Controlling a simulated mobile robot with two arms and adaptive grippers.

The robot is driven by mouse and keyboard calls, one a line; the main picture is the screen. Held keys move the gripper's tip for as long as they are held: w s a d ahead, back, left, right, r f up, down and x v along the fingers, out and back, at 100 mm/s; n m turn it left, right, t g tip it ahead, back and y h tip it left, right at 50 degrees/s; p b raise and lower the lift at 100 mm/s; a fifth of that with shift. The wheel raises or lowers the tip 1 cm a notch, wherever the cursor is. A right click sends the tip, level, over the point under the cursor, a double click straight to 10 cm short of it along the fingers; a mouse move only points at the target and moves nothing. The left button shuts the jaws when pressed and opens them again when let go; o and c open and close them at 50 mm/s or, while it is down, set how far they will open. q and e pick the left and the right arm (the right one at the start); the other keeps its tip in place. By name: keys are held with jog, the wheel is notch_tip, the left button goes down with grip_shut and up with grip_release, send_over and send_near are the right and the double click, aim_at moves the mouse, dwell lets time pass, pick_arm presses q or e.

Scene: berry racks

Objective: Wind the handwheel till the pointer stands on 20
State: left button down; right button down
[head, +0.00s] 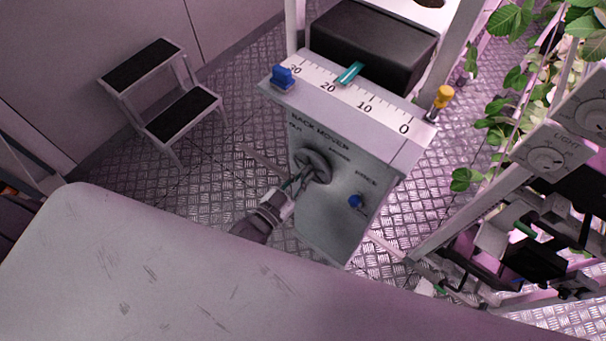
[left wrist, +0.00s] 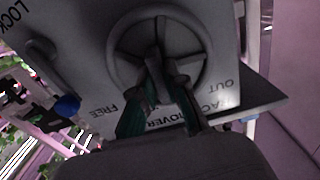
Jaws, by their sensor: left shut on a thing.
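The grey handwheel (head: 313,166) sits on the sloping front of the rack mover box (head: 335,215). My left gripper (head: 296,183) is at the wheel, shut on it near the hub. In the left wrist view the handwheel (left wrist: 197,35) shows its rim and spokes, with the green-padded fingers (left wrist: 158,85) at the middle. The white scale (head: 383,117) on the box top reads 30 to 0 from left to right. The teal pointer (head: 349,73) stands between 20 and 10, nearer 20. My right gripper is not seen.
A blue-knobbed lever (left wrist: 67,105) lies beside the wheel, its knob near the word FREE. A blue block (head: 283,77) and a yellow knob (head: 443,96) flank the scale. A step stool (head: 160,90) stands left; plant racks (head: 545,155) stand right.

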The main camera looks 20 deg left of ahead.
pick_arm(q)
jog(key=n, duration=0.4)
jog(key=shift+n, duration=0.3)
jog(key=n, duration=0.4)
jog(key=shift+f, duration=0.1)
jog(key=shift+n, duration=0.3)
jog(key=c, duration=1.2)
grip_release()
jog(key=v, duration=1.2)
